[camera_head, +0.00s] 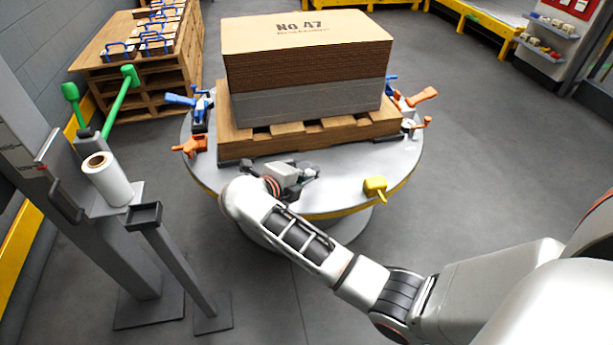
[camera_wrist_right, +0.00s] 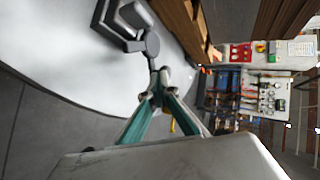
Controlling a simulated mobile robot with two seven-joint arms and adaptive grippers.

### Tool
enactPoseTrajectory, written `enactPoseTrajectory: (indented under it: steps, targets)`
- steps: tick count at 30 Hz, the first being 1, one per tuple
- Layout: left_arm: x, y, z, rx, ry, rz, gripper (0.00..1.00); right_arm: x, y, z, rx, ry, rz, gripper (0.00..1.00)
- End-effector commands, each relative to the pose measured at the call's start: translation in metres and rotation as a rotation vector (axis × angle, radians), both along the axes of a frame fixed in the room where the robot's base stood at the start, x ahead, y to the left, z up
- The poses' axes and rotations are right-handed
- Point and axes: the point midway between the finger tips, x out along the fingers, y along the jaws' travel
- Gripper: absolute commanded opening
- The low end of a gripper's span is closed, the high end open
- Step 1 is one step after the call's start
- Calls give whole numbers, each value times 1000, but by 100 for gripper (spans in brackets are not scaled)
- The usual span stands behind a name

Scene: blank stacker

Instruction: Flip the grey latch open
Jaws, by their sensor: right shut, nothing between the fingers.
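The grey latch (camera_wrist_right: 125,18) is mounted on the round table's pale top in the right wrist view, with a dark arm and a rounded joint (camera_wrist_right: 151,44) pointing toward my fingers. My right gripper (camera_wrist_right: 158,86) is shut and empty, its teal fingers converging beside the end of the latch's arm; whether they touch I cannot tell. In the head view my right gripper (camera_head: 290,178) is at the table's near edge, in front of the pallet. It partly hides the dark grey latch (camera_head: 309,169) there. My left gripper is out of view.
The round table (camera_head: 345,195) carries a pallet (camera_head: 290,139) with a stacked block (camera_head: 305,75). Around its rim are a yellow latch (camera_head: 375,186), orange latches (camera_head: 190,146) (camera_head: 418,98) and a blue latch (camera_head: 190,100). A post with a white roll (camera_head: 108,180) stands left.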

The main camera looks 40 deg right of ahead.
Motion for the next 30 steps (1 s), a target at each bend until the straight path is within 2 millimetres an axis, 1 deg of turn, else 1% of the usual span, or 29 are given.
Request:
enactPoseTrajectory:
  steps: [8, 30]
  targets:
    - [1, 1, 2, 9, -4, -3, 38, -1, -2, 1, 0, 0, 21, 0]
    - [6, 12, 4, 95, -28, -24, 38, -5, -10, 1, -1, -2, 156, 0]
